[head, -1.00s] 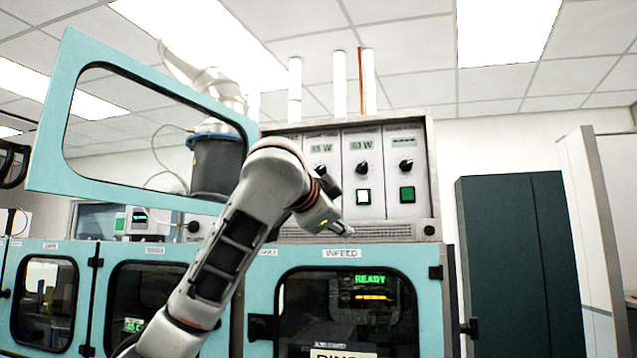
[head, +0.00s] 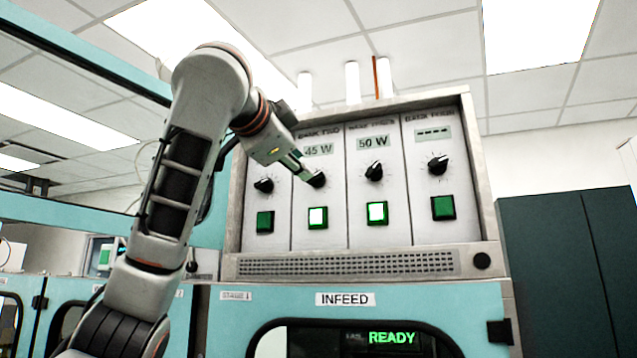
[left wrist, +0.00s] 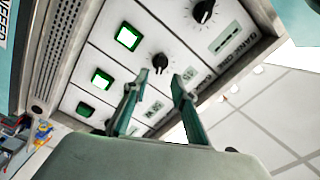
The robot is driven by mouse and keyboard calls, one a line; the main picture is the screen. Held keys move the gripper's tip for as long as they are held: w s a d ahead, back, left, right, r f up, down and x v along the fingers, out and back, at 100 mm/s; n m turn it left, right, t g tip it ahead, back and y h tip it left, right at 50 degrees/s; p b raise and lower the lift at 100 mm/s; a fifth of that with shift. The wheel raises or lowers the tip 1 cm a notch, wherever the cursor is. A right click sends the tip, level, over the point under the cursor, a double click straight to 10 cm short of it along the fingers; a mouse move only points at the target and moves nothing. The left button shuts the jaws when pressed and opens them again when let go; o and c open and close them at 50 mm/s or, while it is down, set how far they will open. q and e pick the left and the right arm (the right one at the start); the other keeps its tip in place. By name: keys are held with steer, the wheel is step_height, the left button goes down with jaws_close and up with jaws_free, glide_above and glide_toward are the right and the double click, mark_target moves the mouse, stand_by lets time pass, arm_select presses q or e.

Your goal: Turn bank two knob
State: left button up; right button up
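The bank two knob (head: 317,179) is a black pointer knob under a display reading 45 W (head: 318,150), with a lit green button (head: 318,217) below it. My left gripper (head: 301,171) is at this knob, its tips at the knob's left side and partly over it. In the left wrist view the fingers (left wrist: 157,87) are apart, with no knob clasped between them. Contact cannot be told. My right gripper is not in view.
Neighbouring knobs are the far-left one (head: 263,185), the 50 W one (head: 374,171) and the right one (head: 437,164). Below the panel is a teal INFEED door (head: 440,305) reading READY. A raised teal door frame (head: 85,45) stands at left. Dark cabinets (head: 565,260) are at right.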

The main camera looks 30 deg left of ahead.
mark_target(315, 178)
arm_select(q)
steer(key=p+x, duration=0.3)
steer(key=x, duration=0.4)
steer(key=shift+w, duration=0.1)
jaws_close()
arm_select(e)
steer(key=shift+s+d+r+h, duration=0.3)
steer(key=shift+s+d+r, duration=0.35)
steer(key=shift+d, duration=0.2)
